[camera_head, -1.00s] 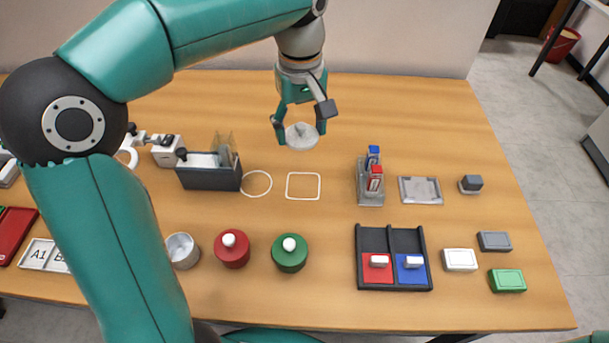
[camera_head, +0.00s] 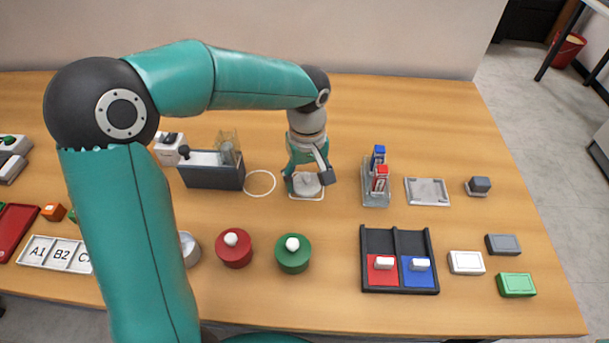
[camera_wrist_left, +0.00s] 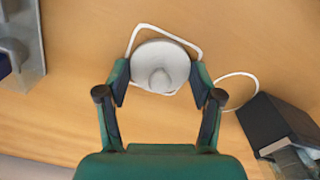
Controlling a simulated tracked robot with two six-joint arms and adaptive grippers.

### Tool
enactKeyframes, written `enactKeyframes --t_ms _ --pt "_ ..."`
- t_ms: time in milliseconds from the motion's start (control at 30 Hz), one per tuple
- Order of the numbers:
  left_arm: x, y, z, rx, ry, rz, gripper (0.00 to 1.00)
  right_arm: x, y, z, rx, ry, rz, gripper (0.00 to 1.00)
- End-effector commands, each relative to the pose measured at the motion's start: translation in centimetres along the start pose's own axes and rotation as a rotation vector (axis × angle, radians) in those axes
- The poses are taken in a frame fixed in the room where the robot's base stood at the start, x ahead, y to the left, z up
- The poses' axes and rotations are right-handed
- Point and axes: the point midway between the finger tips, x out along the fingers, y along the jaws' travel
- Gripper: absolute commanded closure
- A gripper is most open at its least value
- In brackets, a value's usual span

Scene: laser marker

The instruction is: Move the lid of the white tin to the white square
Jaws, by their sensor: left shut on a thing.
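The white lid (camera_head: 306,184), a round disc with a knob, is between the fingers of my left gripper (camera_head: 308,181). In the left wrist view the lid (camera_wrist_left: 160,62) has a finger against each side. The white square (camera_head: 321,199) is a thin outline on the table, and the lid is over it, low at the tabletop. Whether the lid touches the table is hard to tell. The square's outline also shows around the lid in the left wrist view (camera_wrist_left: 168,28). The white tin (camera_head: 189,248) stands open, partly hidden behind my left arm. My right gripper is not seen.
A white circle outline (camera_head: 260,183) and a dark box (camera_head: 213,176) lie left of the square. A rack with blue and red items (camera_head: 376,190) stands to its right. Red (camera_head: 234,252) and green (camera_head: 293,257) lidded tins are in front.

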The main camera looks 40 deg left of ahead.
Motion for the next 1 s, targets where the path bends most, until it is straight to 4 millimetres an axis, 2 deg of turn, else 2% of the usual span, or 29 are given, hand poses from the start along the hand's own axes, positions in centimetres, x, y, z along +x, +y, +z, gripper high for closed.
enactKeyframes --t_ms 267,300,400,433,767,867,1000 --pt "0.3 0.0 0.0 0.000 0.000 0.000 0.53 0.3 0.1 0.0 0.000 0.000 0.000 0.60" --pt "0.1 0.0 0.0 0.000 0.000 0.001 0.28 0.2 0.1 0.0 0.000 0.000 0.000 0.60" --pt "0.1 0.0 0.0 0.000 0.000 0.001 0.11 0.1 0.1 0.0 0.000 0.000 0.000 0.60" --pt "0.1 0.0 0.0 0.000 0.000 0.001 0.09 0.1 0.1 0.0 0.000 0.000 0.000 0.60" --pt "0.0 -0.1 0.0 -0.001 0.000 0.001 0.09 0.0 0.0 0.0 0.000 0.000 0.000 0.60" --pt "-0.5 0.0 -0.1 -0.002 0.001 0.002 0.09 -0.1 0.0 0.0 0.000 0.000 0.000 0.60" --pt "-2.2 0.0 -0.1 -0.001 0.003 0.004 0.09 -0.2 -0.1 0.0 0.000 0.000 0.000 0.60"
